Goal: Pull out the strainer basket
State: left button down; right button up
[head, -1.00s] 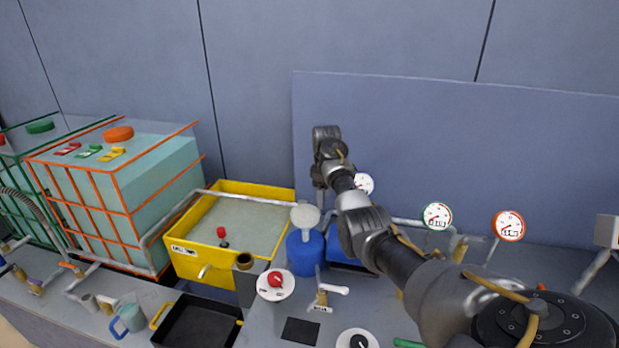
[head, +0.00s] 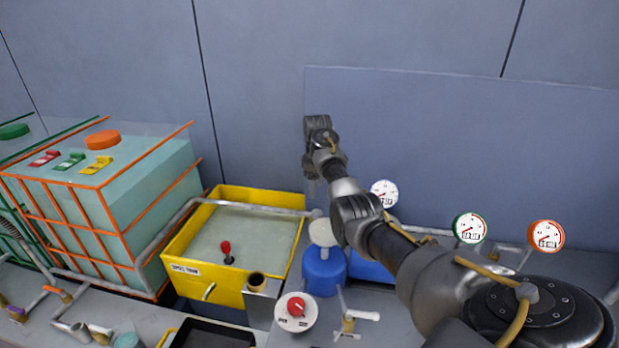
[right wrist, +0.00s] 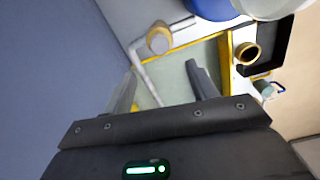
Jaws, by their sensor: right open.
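I cannot pick out the strainer basket for certain. A blue canister (head: 323,272) stands right of the yellow tank (head: 222,284), with a pale round disc (head: 323,233) at its top; its inside is hidden. The canister (right wrist: 210,8) and disc (right wrist: 262,8) show at the top edge of the right wrist view. My right gripper (head: 312,176) is open and empty, pointing down above the back of the bench, behind the canister in the head view. In the right wrist view its fingers (right wrist: 163,68) are apart, with the tank's pale surface beyond. My left gripper is not in view.
A brass-coloured cylinder on a pipe (right wrist: 159,38) lies close ahead of the fingers. A red-knobbed lever (head: 227,252) stands in the tank. A red dial (head: 296,310), a valve (head: 350,318) and gauges (head: 469,229) are nearby. The wall panel rises behind my arm.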

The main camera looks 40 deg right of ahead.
aim_at(317, 212)
jog(key=shift+s+d+f+p, duration=0.1)
jog(key=shift+s+f+p, duration=0.2)
jog(key=shift+f, duration=0.2)
jog(key=shift+s+f+p, duration=0.25)
jog(key=shift+f+p, duration=0.05)
jog(key=shift+f, duration=0.15)
jog(key=f, duration=0.4)
jog(key=w+f+p, duration=0.1)
jog(key=f, duration=0.1)
jog(key=shift+f, duration=0.25)
jog(key=shift+s+f, duration=0.2)
jog(key=shift+f, duration=0.7)
jog(key=shift+w+f, duration=0.15)
jog(key=shift+f, duration=0.05)
jog(key=shift+c, duration=0.4)
